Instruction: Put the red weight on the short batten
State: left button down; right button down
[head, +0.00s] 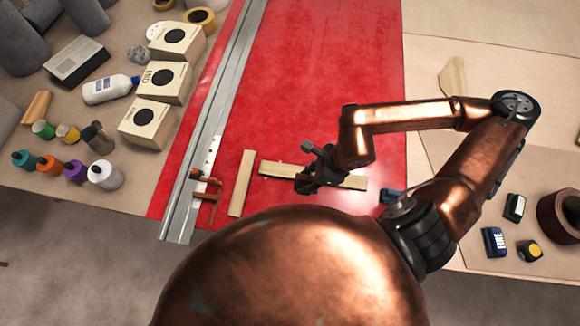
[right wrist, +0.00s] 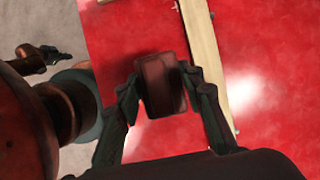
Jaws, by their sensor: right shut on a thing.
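My right gripper (head: 318,178) is over the red mat, above the longer batten (head: 354,182), which lies crosswise. In the right wrist view my right gripper (right wrist: 162,92) is shut on the dark red weight (right wrist: 162,85), a small block between its fingertips. In that view the longer batten (right wrist: 205,50) runs just right of the weight. The batten that looks shorter (head: 241,183) lies lengthwise on the mat, left of the gripper and bare on top. In the head view the gripper mostly hides the weight. My left gripper does not show in the head view.
A metal rail (head: 215,120) with a clamp (head: 207,196) runs left of the shorter batten. Boxes (head: 165,82) and bottles (head: 105,174) crowd the left side. A blue block (head: 494,241) and a tape roll (head: 560,215) lie at right. The red mat's upper part is clear.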

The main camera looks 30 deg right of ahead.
jog(key=w+f, duration=0.2)
jog(key=w, duration=0.1)
jog(key=w+f, duration=0.3)
jog(key=w, duration=0.1)
jog(key=w+f, duration=0.2)
jog(key=w, duration=0.2)
jog(key=shift+f, duration=0.4)
jog(key=shift+w+f, duration=0.4)
jog(key=shift+f, duration=1.6)
jog(key=shift+f, duration=0.15)
jog(key=c, duration=1.3)
grip_release()
jog(key=shift+s, duration=0.1)
jog(key=v, duration=1.2)
jog(key=shift+p, duration=0.45)
